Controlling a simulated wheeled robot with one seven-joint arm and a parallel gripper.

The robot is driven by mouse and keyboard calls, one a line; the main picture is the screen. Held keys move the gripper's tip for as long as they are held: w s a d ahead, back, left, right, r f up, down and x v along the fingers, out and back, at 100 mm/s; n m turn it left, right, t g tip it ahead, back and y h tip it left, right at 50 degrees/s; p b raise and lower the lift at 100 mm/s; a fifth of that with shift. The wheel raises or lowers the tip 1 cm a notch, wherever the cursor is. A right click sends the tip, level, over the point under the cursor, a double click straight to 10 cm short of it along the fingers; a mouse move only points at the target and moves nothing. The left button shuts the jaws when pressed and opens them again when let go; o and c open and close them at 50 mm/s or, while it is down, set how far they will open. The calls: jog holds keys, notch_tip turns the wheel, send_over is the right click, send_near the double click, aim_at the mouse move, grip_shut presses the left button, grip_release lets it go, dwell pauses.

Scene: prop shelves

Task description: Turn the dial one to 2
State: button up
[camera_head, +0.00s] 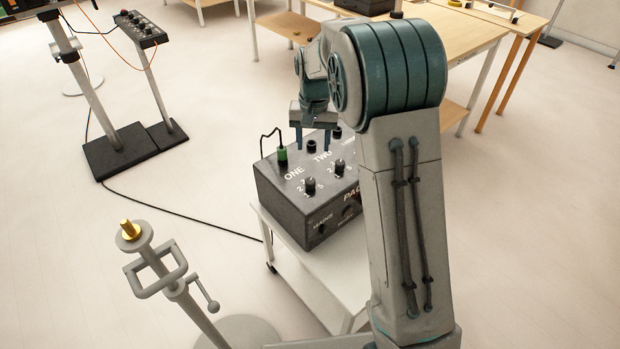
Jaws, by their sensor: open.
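A dark control box (276,190) stands on a small white trolley. Its top carries white labels, including ONE and TWO. The black dial (310,187) near the label ONE has small numbers around it; I cannot tell where it points. A second black dial (340,167) is near the label TWO. My arm hides the box's right side.
A grey stand with a brass tip (130,230) is at the front left. Wooden tables (480,40) are behind. The floor left of the trolley (325,262) has a cable across it.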

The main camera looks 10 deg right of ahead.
aim_at(310, 180)
jog(key=f, duration=1)
jog(key=w+f, duration=0.1)
jog(key=f, duration=0.4)
jog(key=shift+w+a+f, duration=0.1)
jog(key=shift+a, duration=0.25)
jog(key=c, duration=1)
